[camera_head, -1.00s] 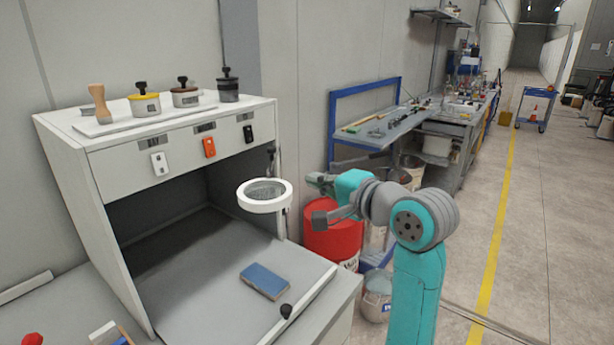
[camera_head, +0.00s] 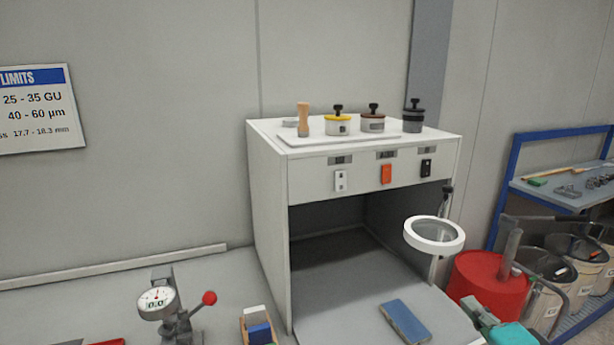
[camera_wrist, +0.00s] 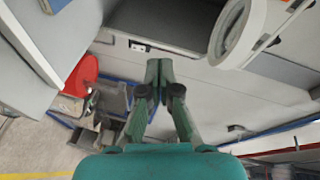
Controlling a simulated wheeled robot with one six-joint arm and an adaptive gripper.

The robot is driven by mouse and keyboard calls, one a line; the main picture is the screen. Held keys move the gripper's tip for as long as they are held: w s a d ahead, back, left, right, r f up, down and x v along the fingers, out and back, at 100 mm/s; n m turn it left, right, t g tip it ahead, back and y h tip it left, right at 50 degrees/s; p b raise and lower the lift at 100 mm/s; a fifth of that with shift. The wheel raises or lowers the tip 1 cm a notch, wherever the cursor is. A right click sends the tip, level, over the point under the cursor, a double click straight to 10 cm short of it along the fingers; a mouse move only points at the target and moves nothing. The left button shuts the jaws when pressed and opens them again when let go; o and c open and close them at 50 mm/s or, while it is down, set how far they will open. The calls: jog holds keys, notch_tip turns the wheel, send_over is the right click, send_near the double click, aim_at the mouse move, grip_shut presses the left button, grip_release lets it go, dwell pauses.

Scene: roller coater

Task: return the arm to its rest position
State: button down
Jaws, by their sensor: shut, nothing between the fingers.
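My gripper shows in the wrist view (camera_wrist: 159,72), with its two fingers together at the tips and nothing between them. The rest of the arm is out of the frame. In the wrist view a white magnifier ring (camera_wrist: 240,30) lies to the upper right of the fingertips, apart from them. The same magnifier ring (camera_head: 434,235) stands in front of the white cabinet's right side in the head view.
A white cabinet (camera_head: 270,200) with several jars on top stands mid-picture. A blue block (camera_head: 405,320) lies on its front surface. A dial gauge (camera_head: 158,302) sits on the bench at left. A red drum (camera_head: 490,285) and several buckets (camera_head: 548,303) stand at the right.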

jog(key=s+a+f+n+g+h, duration=0.1)
jog(key=s+a+f+n, duration=0.15)
jog(key=s+f, duration=0.65)
jog(key=s+a+f+n+h, duration=0.15)
jog(key=s+a+f, duration=0.25)
jog(key=s+f, duration=0.6)
jog(key=s+a+f+n+y, duration=0.1)
jog(key=s+n, duration=0.4)
jog(key=s, duration=0.6)
jog(key=s+a+f+n, duration=0.2)
jog(key=s+n, duration=0.3)
jog(key=s, duration=0.6)
jog(key=shift+a+f+g+y, duration=0.3)
jog(key=shift+a+f+y, duration=0.1)
jog(key=shift+a, duration=0.45)
